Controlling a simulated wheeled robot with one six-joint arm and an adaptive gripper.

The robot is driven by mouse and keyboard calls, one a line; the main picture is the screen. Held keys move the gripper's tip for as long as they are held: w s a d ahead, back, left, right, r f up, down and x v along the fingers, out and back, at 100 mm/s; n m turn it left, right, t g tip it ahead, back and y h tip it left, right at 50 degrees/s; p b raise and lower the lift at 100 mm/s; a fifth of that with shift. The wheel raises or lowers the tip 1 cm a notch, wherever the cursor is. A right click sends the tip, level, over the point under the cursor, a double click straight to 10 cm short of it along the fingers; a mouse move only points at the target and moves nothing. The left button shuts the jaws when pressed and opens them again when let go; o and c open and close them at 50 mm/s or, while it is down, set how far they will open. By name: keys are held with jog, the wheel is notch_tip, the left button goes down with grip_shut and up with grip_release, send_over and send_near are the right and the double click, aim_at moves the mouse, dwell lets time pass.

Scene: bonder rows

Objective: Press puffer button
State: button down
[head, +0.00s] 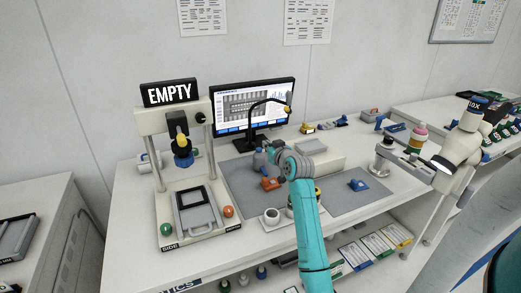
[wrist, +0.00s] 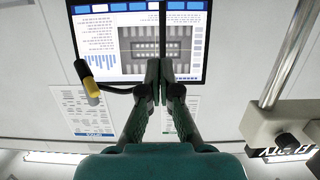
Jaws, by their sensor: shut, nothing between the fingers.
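The press-like machine (head: 165,190) stands at the left of the bench under a black EMPTY sign (head: 170,93). Its base carries a green button (head: 166,229) at the left and an orange-red button (head: 228,211) at the right. No button is labelled as the puffer's that I can read. My gripper (head: 267,146) is above the bench, in front of the monitor and right of the machine, apart from both buttons. In the wrist view my gripper (wrist: 165,68) is shut and empty, its fingers seen against the screen. Part of the machine (wrist: 284,122) shows at the right there.
The monitor (head: 252,108) stands behind my gripper. A black gooseneck with a yellow tip (head: 288,108) curves in front of it. Another white arm (head: 460,148) is at the right.

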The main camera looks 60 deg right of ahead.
send_over(259, 150)
jog(key=v, duration=0.2)
jog(key=f, duration=0.1)
jog(key=shift+f, duration=2.3)
